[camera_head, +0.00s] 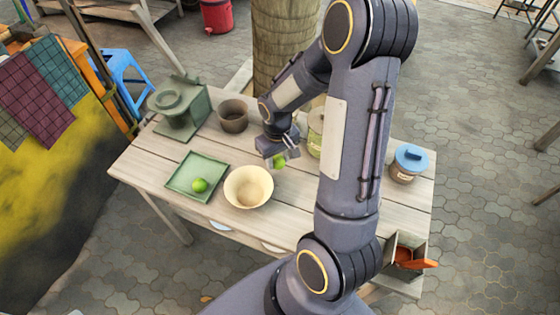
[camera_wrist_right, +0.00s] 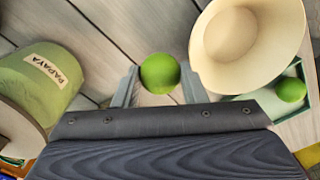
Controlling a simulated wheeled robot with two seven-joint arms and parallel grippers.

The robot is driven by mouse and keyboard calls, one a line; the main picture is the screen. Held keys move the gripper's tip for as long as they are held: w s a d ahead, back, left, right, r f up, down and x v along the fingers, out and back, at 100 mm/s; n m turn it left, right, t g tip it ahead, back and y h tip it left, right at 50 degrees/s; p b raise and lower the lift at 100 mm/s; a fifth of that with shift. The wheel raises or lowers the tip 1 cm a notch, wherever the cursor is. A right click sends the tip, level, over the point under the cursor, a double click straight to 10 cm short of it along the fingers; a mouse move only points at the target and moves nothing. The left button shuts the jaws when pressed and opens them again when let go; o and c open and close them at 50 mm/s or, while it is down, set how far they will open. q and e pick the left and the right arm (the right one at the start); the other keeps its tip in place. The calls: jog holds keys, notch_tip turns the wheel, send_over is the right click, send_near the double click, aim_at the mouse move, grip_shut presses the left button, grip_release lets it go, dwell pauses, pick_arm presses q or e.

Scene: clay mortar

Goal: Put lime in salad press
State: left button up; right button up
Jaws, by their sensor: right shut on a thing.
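My right gripper (camera_head: 281,158) is shut on a lime (camera_head: 279,162) and holds it above the table, to the right of and behind the cream bowl. In the right wrist view the held lime (camera_wrist_right: 159,73) sits between the two fingers. A green stand with a round ring-shaped top (camera_head: 178,107), which looks like the salad press, is at the far left of the table; its inside is hard to make out. A second lime (camera_head: 199,185) lies on a square green tray (camera_head: 178,190). My left gripper is not in view.
The cream bowl (camera_head: 248,187) stands beside the tray. A brown clay mortar (camera_head: 233,115) stands right of the press. A jar labelled PAPAYA (camera_wrist_right: 40,85) is near the gripper, and a blue-lidded jar (camera_head: 408,163) is at the right. The bare table (camera_head: 150,160) shows at left.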

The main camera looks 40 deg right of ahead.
jog(key=shift+w+d+f, duration=0.2)
jog(key=shift+d+f, duration=0.2)
jog(key=shift+f, duration=0.15)
jog(key=shift+w+d+f, duration=0.2)
jog(key=shift+d+f, duration=0.2)
jog(key=shift+f, duration=1.75)
jog(key=shift+w+f, duration=0.1)
jog(key=shift+f, duration=0.15)
jog(key=o, duration=1)
jog(key=shift+r, duration=0.1)
jog(key=shift+c, duration=0.2)
